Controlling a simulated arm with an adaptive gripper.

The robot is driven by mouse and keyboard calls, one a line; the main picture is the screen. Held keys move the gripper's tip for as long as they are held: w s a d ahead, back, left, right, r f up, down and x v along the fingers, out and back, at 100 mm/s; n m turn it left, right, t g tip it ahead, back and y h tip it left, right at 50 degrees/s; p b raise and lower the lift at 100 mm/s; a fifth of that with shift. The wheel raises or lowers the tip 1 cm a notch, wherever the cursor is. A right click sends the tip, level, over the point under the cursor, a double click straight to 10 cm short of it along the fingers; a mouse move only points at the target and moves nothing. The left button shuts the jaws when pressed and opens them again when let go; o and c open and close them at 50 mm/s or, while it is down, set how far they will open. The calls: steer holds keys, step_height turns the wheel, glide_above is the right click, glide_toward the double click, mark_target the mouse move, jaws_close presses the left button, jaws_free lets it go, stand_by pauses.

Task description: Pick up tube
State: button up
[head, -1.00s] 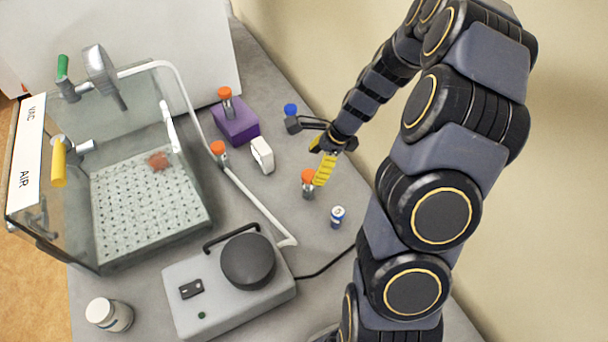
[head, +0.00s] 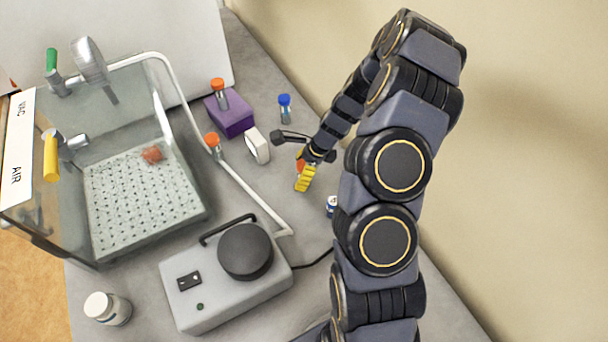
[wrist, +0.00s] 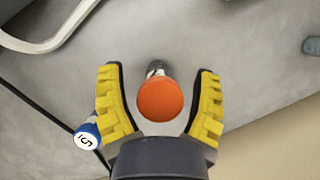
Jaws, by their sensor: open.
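An orange-capped tube (wrist: 160,99) stands upright on the table, seen from almost straight above in the wrist view. Its cap lies between the two yellow fingers of my gripper (wrist: 159,75), with a gap on each side. My gripper is open and does not appear to touch it. In the head view my gripper (head: 305,178) covers most of this tube; only a bit of orange cap shows (head: 300,165). Other tubes are an orange-capped one in the purple block (head: 230,118), an orange-capped one (head: 212,142) by the white pipe, and a blue-capped one (head: 285,108).
A small blue and white vial (head: 331,206) stands close to my gripper; it also shows left of the fingers in the wrist view (wrist: 87,135). A white object (head: 257,146), a grey device with a black round top (head: 180,310) and a glass-walled tank (head: 185,225) stand leftward.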

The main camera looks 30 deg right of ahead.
jaws_close()
steer(key=shift+r, duration=0.1)
step_height(320, 180, up, 10)
steer(key=shift+f, duration=0.2)
steer(key=shift+r, duration=0.2)
